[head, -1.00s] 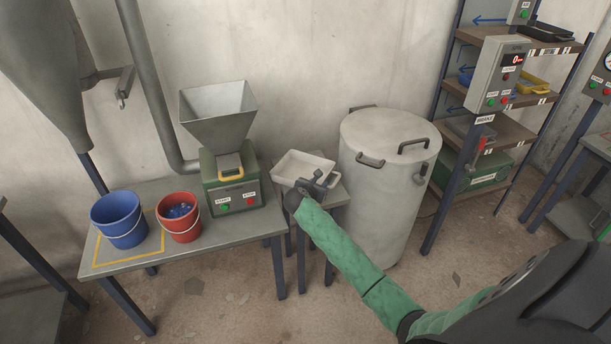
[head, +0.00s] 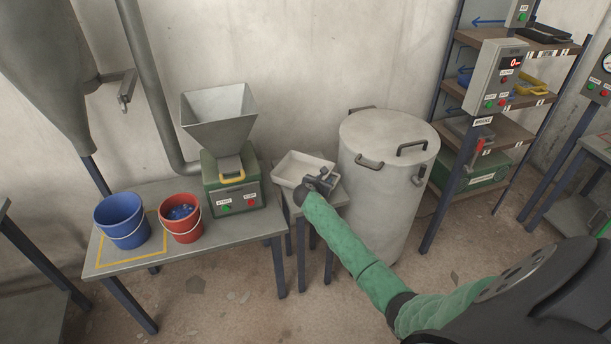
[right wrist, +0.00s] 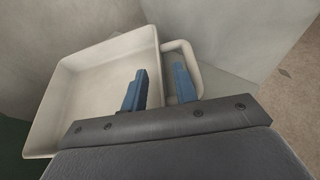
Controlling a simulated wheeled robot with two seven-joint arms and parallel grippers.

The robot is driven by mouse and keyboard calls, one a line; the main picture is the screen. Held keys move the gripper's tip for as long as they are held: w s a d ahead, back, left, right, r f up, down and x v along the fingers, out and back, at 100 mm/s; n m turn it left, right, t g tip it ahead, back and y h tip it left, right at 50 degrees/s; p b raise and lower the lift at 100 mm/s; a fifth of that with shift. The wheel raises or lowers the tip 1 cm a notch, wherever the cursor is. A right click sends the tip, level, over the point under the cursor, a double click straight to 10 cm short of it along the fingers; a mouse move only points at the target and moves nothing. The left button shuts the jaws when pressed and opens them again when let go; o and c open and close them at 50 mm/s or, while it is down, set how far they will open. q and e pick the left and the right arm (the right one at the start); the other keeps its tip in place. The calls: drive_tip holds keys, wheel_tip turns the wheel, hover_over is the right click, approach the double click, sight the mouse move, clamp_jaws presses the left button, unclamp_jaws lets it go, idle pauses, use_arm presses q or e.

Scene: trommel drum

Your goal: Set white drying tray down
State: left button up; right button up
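The white drying tray (head: 291,179) is a shallow rectangular pan on the small table between the green machine and the white drum. It looks level and appears to rest on the tabletop. My right gripper (head: 318,181) is at its right front side. In the right wrist view, the tray (right wrist: 85,92) fills the left half, with its loop handle (right wrist: 194,66) on the right. The blue fingers of the right gripper (right wrist: 160,90) stand apart, one over the tray's inside, one within the handle loop. Gaps show between them and the tray wall. My left gripper is out of view.
The small table (head: 335,199) has little bare top. The green hopper machine (head: 235,190) stands left, the tall white drum (head: 385,205) right. A blue bucket (head: 122,222) and red bucket (head: 181,222) stand on the larger table. A shelf rack (head: 500,130) is further right.

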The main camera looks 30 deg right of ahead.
clamp_jaws()
